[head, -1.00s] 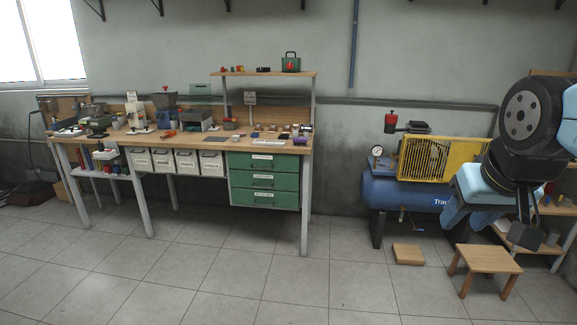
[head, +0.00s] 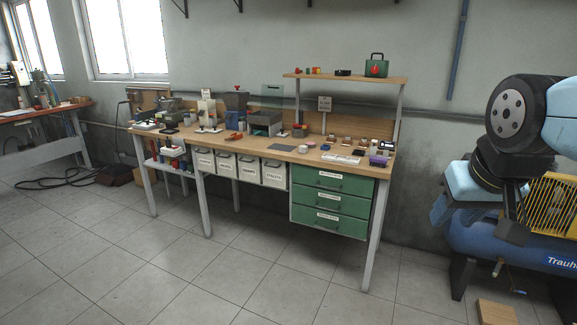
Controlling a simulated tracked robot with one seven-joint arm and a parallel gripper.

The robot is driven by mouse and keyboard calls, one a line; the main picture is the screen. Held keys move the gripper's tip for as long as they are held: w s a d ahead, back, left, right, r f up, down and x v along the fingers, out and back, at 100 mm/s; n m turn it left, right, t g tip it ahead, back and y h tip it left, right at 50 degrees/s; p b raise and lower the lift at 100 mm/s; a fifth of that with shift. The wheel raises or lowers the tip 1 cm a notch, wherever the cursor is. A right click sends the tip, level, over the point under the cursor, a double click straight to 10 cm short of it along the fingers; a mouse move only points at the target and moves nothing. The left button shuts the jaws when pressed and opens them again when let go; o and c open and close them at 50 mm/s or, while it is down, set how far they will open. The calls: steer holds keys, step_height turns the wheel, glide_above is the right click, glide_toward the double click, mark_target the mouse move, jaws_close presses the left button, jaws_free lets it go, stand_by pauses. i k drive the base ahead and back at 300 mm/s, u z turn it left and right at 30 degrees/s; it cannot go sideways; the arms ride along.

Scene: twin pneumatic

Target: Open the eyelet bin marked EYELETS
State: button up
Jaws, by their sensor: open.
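Several white bins hang in a row under the workbench (head: 330,160). The rightmost is the eyelet bin (head: 274,173), whose small front label appears to read EYELETS; it looks shut, with a dark handle on its front. It is left of the green drawers. My gripper (head: 512,228) is at the right of the head view, in front of the blue compressor, well away from the bins. It is open, with nothing visible in it, and partly hidden by my own arm.
Green drawers (head: 331,203) sit right of the bins, beside a grey front leg (head: 377,228). The blue compressor (head: 540,240) and a wooden block (head: 497,312) are at the right. Another bench (head: 45,115) and a dark hose (head: 70,181) are at the left. The tiled floor ahead is clear.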

mark_target(275, 172)
steer(key=u, duration=0.3)
steer(key=i, duration=1.2)
steer(key=u, duration=0.5)
